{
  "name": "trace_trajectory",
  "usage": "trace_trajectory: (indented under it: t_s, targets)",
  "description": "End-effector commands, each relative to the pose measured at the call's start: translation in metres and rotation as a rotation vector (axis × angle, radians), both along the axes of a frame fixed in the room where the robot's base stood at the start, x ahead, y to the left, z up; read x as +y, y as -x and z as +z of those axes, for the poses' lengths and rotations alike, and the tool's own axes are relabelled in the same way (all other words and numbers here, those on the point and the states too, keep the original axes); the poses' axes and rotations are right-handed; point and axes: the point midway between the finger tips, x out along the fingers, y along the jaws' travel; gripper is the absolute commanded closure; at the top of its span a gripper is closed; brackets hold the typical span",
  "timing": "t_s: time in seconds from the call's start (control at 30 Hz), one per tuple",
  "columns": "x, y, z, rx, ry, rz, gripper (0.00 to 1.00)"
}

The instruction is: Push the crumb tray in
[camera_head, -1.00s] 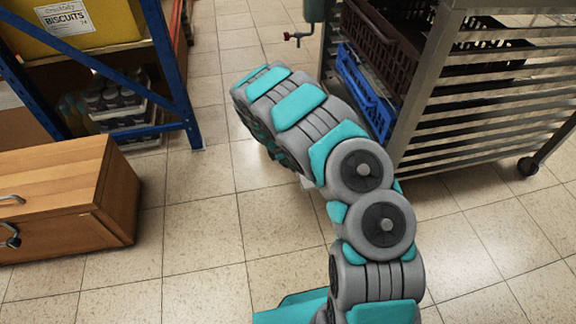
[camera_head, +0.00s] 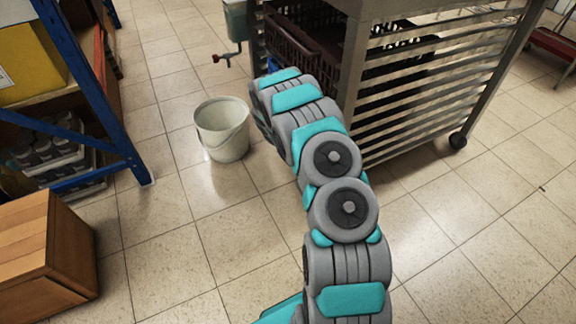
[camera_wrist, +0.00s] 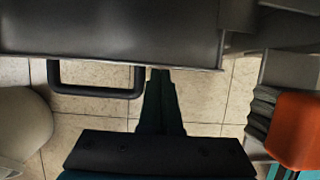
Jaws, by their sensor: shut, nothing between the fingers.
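A wide dark-grey metal front (camera_wrist: 110,30) fills the top of the wrist view, with a black loop handle (camera_wrist: 95,91) below its edge on the left. It may be the crumb tray; I cannot tell for sure. My gripper (camera_wrist: 160,76) is shut and empty, its fingers pointing at the lower edge of this front, right of the handle. The fingertips end at that edge; whether they touch it or pass beneath is unclear. In the head view my arm hides the gripper and the lower left side of the metal rack (camera_head: 440,85).
A white bucket (camera_head: 222,130) stands on the floor left of my arm. A brown crate (camera_head: 305,40) sits in the rack. A blue-framed shelf (camera_head: 85,85) and wooden box (camera_head: 45,250) are at left. An orange part (camera_wrist: 297,130) is close at right. Floor at lower right is clear.

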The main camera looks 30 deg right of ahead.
Motion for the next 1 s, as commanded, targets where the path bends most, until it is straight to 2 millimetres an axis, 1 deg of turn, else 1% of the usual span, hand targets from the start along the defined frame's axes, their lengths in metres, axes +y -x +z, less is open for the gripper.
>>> trace_trajectory:
  t_s: [0.17, 0.47, 0.57, 0.67, 0.77, 0.83, 0.87, 1.0]
  targets:
    - [-0.005, 0.0, 0.0, -0.001, 0.0, -0.001, 1.0]
    - [-0.004, -0.001, 0.0, -0.002, 0.0, 0.001, 1.0]
    - [-0.001, -0.001, 0.0, -0.001, 0.0, 0.002, 1.0]
    - [0.009, 0.0, 0.001, -0.001, 0.0, 0.003, 1.0]
    - [0.026, 0.001, 0.001, 0.0, 0.001, 0.003, 1.0]
    - [0.04, 0.002, 0.001, 0.0, 0.001, 0.003, 1.0]
    - [0.04, 0.001, 0.009, -0.003, 0.002, 0.0, 1.0]
    - [0.05, 0.001, 0.035, -0.007, 0.001, -0.001, 1.0]
